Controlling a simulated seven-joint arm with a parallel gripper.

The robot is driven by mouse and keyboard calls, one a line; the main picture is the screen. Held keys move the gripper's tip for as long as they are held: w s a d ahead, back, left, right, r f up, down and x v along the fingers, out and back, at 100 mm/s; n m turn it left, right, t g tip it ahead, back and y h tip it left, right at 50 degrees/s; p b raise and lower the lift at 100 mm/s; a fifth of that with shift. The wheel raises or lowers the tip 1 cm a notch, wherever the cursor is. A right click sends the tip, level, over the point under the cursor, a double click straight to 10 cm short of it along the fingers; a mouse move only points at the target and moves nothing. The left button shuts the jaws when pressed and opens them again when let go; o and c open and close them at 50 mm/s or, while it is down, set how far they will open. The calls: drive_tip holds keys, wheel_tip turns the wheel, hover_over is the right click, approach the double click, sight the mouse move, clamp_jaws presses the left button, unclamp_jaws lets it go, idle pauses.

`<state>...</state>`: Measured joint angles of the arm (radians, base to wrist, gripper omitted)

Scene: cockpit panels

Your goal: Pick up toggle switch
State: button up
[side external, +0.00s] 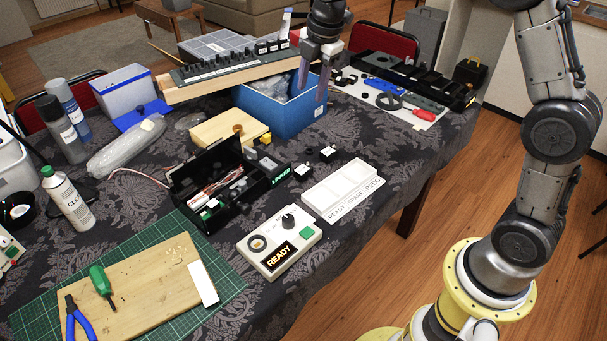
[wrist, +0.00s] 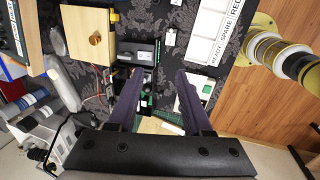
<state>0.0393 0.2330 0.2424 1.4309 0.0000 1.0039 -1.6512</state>
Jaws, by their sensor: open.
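Two small black-and-white pieces that look like toggle switches lie on the dark cloth, one (side external: 302,171) beside the black box and one (side external: 328,153) further back. A similar small piece shows in the wrist view (wrist: 170,37), right of the open black box. Their exact type is too small to be sure of. My gripper (side external: 310,88) is open and empty, pointing down, and appears in front of the blue bin in the side view. In the wrist view its two fingers (wrist: 158,75) are spread apart, with the black box seen between and beyond them.
The open black box (side external: 178,190) holds wires and parts. A white tray (side external: 357,172) with compartments stands right of the loose pieces. A control box marked READY (side external: 279,244) stands in front. The blue bin (side external: 300,118), wooden block (side external: 222,130) and raised switch panel (side external: 224,64) are behind.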

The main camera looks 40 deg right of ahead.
drive_tip(key=g, duration=0.2)
hover_over(303, 169)
wheel_tip(303, 169, down, 11)
drive_tip(key=shift+g, duration=0.3)
drive_tip(key=f, duration=1.1)
drive_tip(key=shift+d, duration=0.25)
drive_tip(key=shift+a+f, duration=0.15)
drive_tip(key=shift+f, duration=2.95)
clamp_jaws()
